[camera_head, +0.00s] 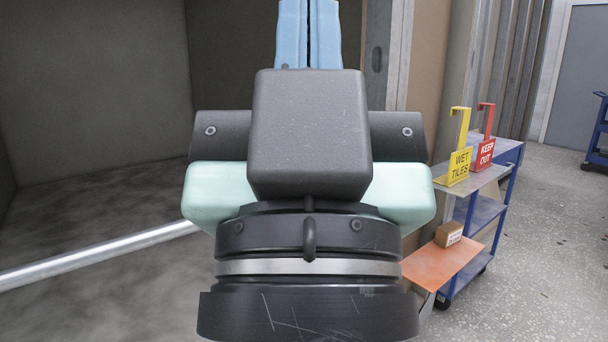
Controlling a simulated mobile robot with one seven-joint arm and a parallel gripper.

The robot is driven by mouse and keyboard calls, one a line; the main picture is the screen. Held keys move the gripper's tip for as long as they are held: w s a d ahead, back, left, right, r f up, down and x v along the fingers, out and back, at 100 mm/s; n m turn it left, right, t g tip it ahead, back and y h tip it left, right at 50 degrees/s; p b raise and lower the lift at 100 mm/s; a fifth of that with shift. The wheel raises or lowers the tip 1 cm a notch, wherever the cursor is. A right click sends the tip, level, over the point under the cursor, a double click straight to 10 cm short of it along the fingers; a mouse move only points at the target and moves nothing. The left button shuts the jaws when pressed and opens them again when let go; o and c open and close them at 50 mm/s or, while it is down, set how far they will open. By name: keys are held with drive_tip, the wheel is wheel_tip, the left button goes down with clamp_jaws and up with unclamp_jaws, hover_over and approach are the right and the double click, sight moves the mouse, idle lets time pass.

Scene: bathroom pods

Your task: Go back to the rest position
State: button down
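My gripper (309,22) is in the middle of the head view, seen from behind and pointing away. Its two light-blue fingers lie side by side at the top edge, with only a thin dark line between them. I see nothing held between them, but the fingertips are cut off by the frame. The dark gripper body and wrist hide much of the middle of the view.
At right stands a blue cart (490,235). It carries a yellow "WET TILES" sign (459,165), a red "KEEP OUT" sign (483,152) and, lower, a small cardboard box (448,234). A metal rail (100,258) crosses the left floor.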

wheel_tip(320, 180, up, 36)
drive_tip(key=p, duration=3.3)
drive_tip(key=shift+a+f, duration=0.15)
drive_tip(key=shift+f, duration=0.1)
